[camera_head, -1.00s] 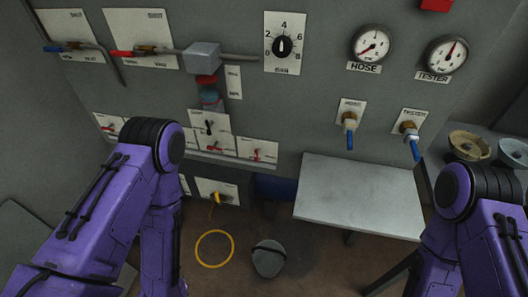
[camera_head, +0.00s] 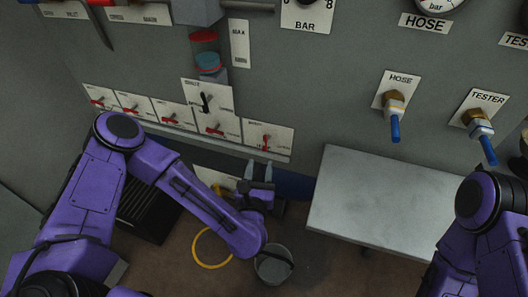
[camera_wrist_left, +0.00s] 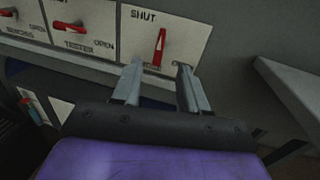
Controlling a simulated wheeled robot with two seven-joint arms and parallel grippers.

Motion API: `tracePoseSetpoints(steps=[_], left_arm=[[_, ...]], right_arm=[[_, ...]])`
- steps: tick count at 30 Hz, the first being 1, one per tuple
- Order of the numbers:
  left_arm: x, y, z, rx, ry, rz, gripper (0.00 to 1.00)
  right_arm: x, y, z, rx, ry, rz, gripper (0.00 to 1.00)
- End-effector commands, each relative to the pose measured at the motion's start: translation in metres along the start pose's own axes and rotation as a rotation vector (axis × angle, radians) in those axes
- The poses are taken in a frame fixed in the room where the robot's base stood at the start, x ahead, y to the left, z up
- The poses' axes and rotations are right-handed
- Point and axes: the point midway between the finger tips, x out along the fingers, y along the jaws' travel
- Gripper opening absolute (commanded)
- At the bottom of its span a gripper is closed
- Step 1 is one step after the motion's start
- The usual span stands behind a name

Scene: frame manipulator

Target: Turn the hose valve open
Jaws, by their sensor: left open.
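A red valve handle (camera_wrist_left: 160,46) stands upright on a white plate marked SHUT at its upper left, in the left wrist view. The lettering below it is partly hidden, so I cannot fully read its name. In the head view this handle (camera_head: 266,142) is at the right end of the lower valve row. My left gripper (camera_head: 259,170) is open and empty just below that plate. In the left wrist view its fingers (camera_wrist_left: 157,75) straddle the handle's lower end in the picture; whether they reach it in depth I cannot tell. My right gripper is out of view.
A red valve marked TESTER (camera_wrist_left: 70,25) is left of the handle. A grey shelf (camera_head: 380,205) juts out to the right. HOSE (camera_head: 394,104) and TESTER (camera_head: 478,125) outlets with blue levers are above it. A bucket (camera_head: 273,268) and yellow ring (camera_head: 198,258) are below.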

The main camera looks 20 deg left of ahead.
Motion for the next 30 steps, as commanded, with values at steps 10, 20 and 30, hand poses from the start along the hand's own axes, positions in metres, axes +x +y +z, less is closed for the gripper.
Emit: tracePoseSetpoints(steps=[10,20,30], left_arm=[[0.072,0.000,0.001,0.007,0.004,0.000,0.43],[0.086,0.000,-0.001,0.008,0.007,-0.003,0.43],[0.086,-0.001,-0.001,0.009,0.006,-0.004,0.00]], right_arm=[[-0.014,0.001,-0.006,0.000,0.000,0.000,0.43],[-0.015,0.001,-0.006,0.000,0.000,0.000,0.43],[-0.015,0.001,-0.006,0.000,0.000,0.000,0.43]])
